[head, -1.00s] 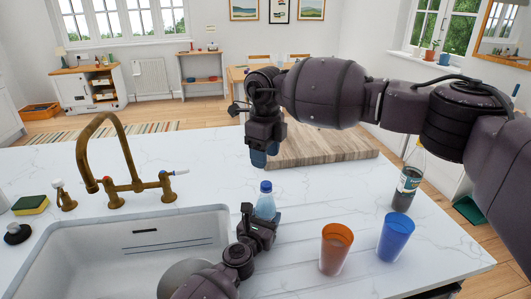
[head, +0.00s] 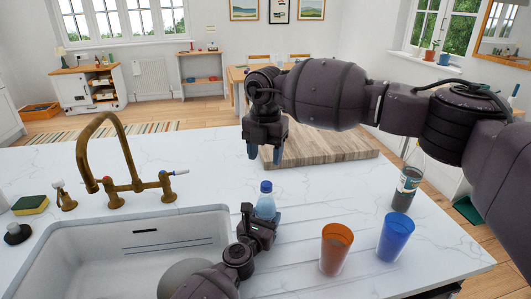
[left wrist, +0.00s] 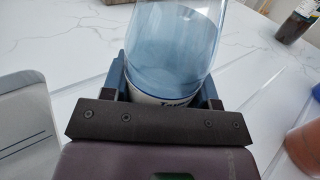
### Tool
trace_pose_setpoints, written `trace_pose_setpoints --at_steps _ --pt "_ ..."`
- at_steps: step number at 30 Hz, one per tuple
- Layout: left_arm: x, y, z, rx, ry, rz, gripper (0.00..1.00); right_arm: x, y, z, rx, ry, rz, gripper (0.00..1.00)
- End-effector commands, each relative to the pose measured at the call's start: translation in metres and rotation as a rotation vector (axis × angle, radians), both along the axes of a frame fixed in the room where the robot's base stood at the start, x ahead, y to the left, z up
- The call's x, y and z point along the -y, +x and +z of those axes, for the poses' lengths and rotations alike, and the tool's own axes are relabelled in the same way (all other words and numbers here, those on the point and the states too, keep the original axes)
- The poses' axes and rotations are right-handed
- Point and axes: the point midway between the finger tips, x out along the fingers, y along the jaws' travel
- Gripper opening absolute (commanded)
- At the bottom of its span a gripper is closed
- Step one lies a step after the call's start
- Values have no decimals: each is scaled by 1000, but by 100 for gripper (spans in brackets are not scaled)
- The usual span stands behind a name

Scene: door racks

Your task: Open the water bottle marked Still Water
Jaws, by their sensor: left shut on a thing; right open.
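A clear blue-tinted bottle (head: 265,204) with a blue cap (head: 266,187) stands upright on the white worktop by the sink. The left gripper (head: 260,220) is shut around its lower part. In the left wrist view the bottle (left wrist: 175,45) sits between the two fingers; only a fragment of its label (left wrist: 165,99) shows, too little to read fully. The cap is out of that view. The right gripper (head: 264,153) is open and empty, fingers pointing down, above and beyond the bottle, apart from the cap.
An orange cup (head: 335,250) and a blue cup (head: 395,237) stand to the right. A dark bottle (head: 407,185) stands near the worktop's right edge. A wooden board (head: 330,148) lies behind. The sink (head: 75,250) and brass tap (head: 120,192) are at left.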

Motion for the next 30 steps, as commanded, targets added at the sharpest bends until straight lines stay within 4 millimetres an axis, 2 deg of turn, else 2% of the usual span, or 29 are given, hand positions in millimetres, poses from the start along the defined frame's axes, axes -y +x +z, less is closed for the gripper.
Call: trace_pose_setpoints --at_steps 12,18,24,30 --pt "-1 0 -1 -1 2 1 0 0 0 -1 -2 0 -596 54" --pt "-1 0 -1 -1 2 1 0 0 0 -1 -2 1 -837 54" --pt "-1 0 -1 -1 2 1 0 0 0 -1 -2 1 -968 54" --pt "-1 0 -1 -1 2 1 0 0 0 -6 -2 1 -998 54"
